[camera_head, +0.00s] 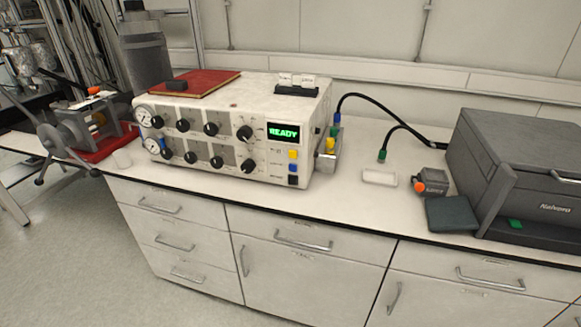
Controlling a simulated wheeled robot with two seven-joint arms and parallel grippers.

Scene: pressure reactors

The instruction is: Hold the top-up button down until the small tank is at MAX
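A white control unit (235,125) with knobs and gauges stands on the bench; its display (283,133) reads READY in green. Below the display are a yellow button (292,154), a blue button (293,168) and a black button (293,181). Their labels are too small to read, so I cannot tell which is the top-up button. A small grey box with an orange knob or button (420,187) sits to the right. I cannot make out a small tank or a MAX mark for certain. Neither of my grippers is in view.
A large grey machine (525,165) fills the bench's right end, with a dark flat pad (451,214) before it. A white block (379,178) and black cables lie mid-bench. A spoked-handle device (80,130) and a dark grey container (146,60) stand left.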

